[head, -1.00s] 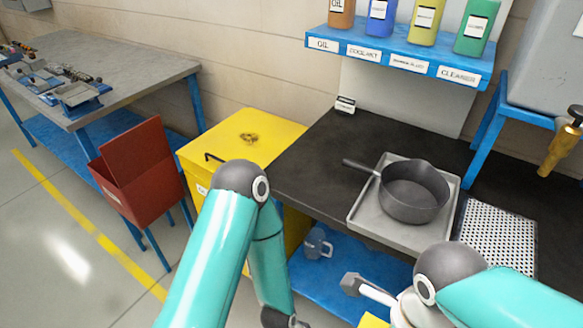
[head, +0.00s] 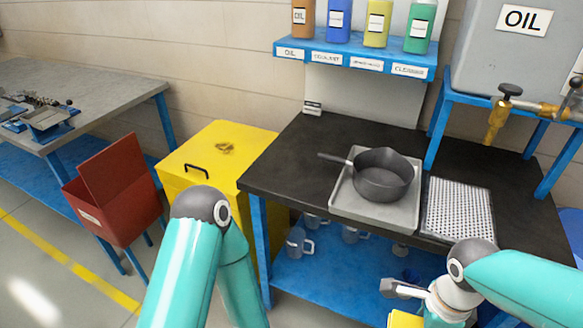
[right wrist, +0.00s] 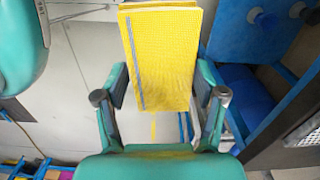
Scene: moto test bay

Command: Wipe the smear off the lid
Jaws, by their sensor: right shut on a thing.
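The yellow bin has a flat yellow lid (head: 240,137) with a black handle at its front left. A brown smear (head: 225,148) lies near the middle of the lid. My right gripper (right wrist: 162,97) is shut on a folded yellow cloth (right wrist: 165,50) with a grey stripe along one side. The cloth also shows at the bottom of the head view (head: 404,319), in front of the blue lower shelf and well away from the lid. My left arm rises in front of the bin, but its gripper is out of the picture.
A grey pan (head: 382,176) sits on a tray (head: 345,208) on the black bench (head: 283,172), right of the bin. A perforated plate (head: 458,209) lies beside it. A red open box (head: 118,190) stands left of the bin. Bottles (head: 378,24) line the blue shelf above.

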